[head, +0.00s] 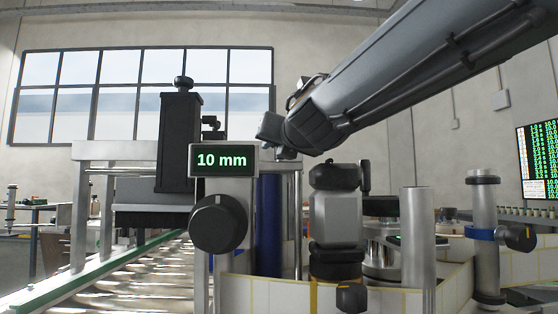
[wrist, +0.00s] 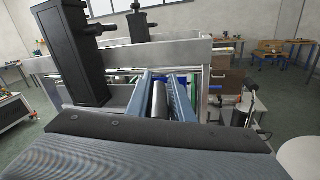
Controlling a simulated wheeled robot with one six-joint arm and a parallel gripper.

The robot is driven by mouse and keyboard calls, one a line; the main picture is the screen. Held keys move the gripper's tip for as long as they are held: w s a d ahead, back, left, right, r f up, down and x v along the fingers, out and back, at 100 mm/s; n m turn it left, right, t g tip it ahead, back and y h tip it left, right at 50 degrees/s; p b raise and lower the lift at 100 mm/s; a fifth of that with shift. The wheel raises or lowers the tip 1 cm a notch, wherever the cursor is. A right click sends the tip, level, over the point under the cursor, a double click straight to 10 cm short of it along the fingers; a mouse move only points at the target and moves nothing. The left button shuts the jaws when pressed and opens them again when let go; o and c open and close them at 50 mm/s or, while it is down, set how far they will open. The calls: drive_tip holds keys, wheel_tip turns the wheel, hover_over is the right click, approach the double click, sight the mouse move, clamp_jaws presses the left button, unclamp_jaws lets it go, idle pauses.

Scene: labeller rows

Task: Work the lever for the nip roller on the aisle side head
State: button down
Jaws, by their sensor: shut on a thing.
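My gripper (head: 284,152) reaches down from the upper right in the head view, over the labelling head behind the display. In the wrist view its two blue-grey fingers (wrist: 162,78) point away from me, shut on the lever, with a silver cylinder showing between them. The lever's own shape is mostly hidden, so I cannot tell its position. A blue roller (head: 268,226) stands upright below my gripper, beside the label web (head: 262,294). A display (head: 224,160) reads 10 mm, above a black knob (head: 218,223).
A tall black post (head: 179,142) stands left of the display; it also shows in the wrist view (wrist: 76,52). A black and grey motor unit (head: 336,218) and steel posts (head: 417,245) stand at the right. A conveyor (head: 150,278) runs at lower left.

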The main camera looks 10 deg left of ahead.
drive_tip(key=shift+s+a+f+n+g+y+b, duration=0.25)
drive_tip(key=shift+n+y+b, duration=0.3)
drive_tip(key=shift+b, duration=1.45)
drive_tip(key=shift+r, duration=0.1)
drive_tip(key=c, duration=1.6)
unclamp_jaws()
drive_tip(key=shift+s+a, duration=0.15)
drive_tip(key=shift+a, duration=0.05)
drive_tip(key=shift+c, duration=0.2)
drive_tip(key=shift+d, duration=0.1)
drive_tip(key=shift+d, duration=0.15)
